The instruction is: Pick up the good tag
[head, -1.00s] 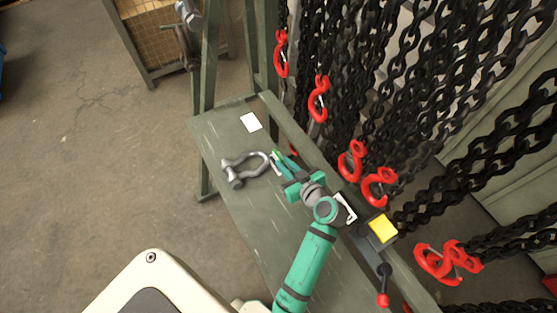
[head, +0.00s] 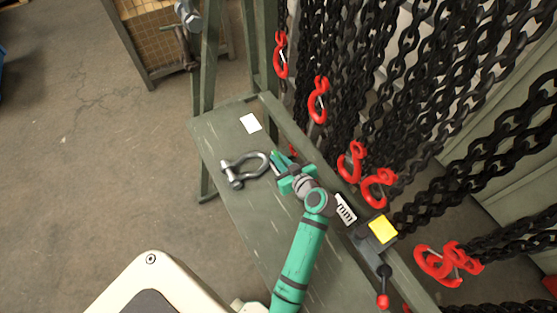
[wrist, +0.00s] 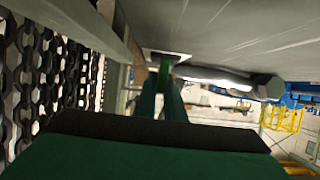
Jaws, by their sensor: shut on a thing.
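My gripper (head: 283,164) is over the bench, just right of the silver shackle, its jaws pointing toward the far end. It is shut on a small green piece, which I take to be the good tag (head: 274,155). In the wrist view the green tag (wrist: 165,72) shows nearly edge-on between the fingertips (wrist: 165,88). Its face and any writing are not readable. I cannot tell for sure whether it is clear of the bench.
The shackle (head: 231,172) and a white card (head: 250,123) lie on the green bench (head: 225,128). A white marked label (head: 346,209) and a tool with a yellow plate (head: 383,229) are at the right edge. Black chains with red hooks (head: 318,100) hang beyond the bench's right side.

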